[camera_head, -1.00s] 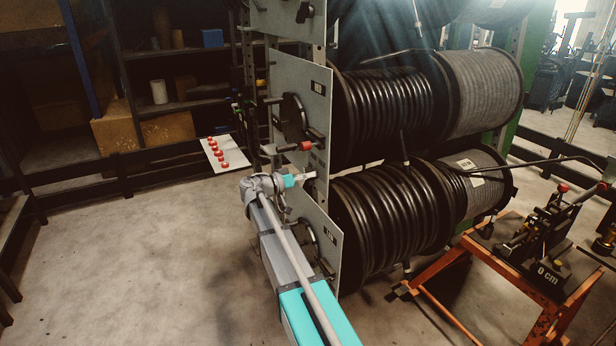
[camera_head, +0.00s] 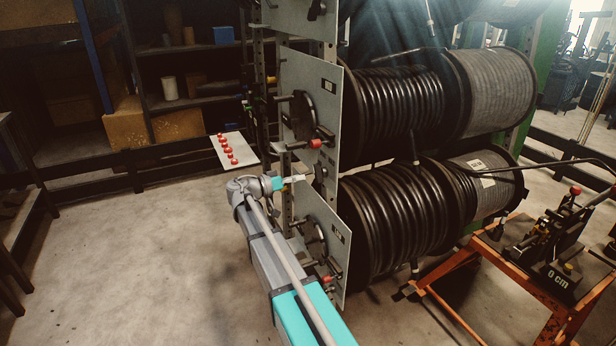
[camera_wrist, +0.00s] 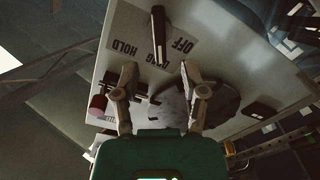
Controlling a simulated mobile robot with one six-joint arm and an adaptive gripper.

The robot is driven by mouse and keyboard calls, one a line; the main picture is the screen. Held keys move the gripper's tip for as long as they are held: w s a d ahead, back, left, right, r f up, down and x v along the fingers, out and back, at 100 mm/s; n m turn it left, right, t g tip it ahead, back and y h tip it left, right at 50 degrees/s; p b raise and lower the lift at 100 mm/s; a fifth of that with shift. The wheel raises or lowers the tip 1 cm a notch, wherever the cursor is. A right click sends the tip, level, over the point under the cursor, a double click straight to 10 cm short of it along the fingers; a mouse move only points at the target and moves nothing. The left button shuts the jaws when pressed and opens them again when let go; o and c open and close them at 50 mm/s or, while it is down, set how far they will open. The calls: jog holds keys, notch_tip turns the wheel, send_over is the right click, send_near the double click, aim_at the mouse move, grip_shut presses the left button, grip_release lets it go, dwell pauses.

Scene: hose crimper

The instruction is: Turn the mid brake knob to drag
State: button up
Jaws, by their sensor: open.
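The mid brake knob is a black bar (camera_wrist: 158,35) on the pale panel (camera_wrist: 225,60) in the wrist view. Its lower end overlaps the middle, DRAG label; the HOLD label (camera_wrist: 124,48) is left and the OFF label (camera_wrist: 182,46) right. Its exact setting is unclear. In the head view the knob (camera_head: 320,171) shows small and dark low on the middle panel (camera_head: 326,100). My gripper (camera_wrist: 158,70) is open, with its two fingers apart and the bar beyond and between their tips. In the head view my gripper (camera_head: 300,179) is left of the knob, apparently not touching it.
A crank with a red grip (camera_head: 316,143) sits just above the knob; the red grip (camera_wrist: 97,102) is left of my fingers in the wrist view. A dark round hub (camera_wrist: 226,104) is beside the right finger. Hose reels (camera_head: 400,110) stand behind the panels. Floor at left is clear.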

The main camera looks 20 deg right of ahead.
jog(key=a, duration=0.5)
jog(key=shift+s+a, duration=0.1)
jog(key=shift+s, duration=0.1)
dwell(0.4)
jog(key=s+f+n+y+p, duration=0.3)
jog(key=s+y, duration=0.2)
jog(key=s, duration=0.2)
jog(key=s+f+n+y+p, duration=0.3)
jog(key=s+f+y+p, duration=0.1)
jog(key=s, duration=0.3)
jog(key=s+a+n+y+p, duration=0.5)
jog(key=s+a+y, duration=0.4)
jog(key=s+a, duration=0.1)
jog(key=shift+s+a+r+n+g, duration=0.15)
jog(key=shift+s+n+g, duration=0.15)
jog(key=shift+s, duration=0.45)
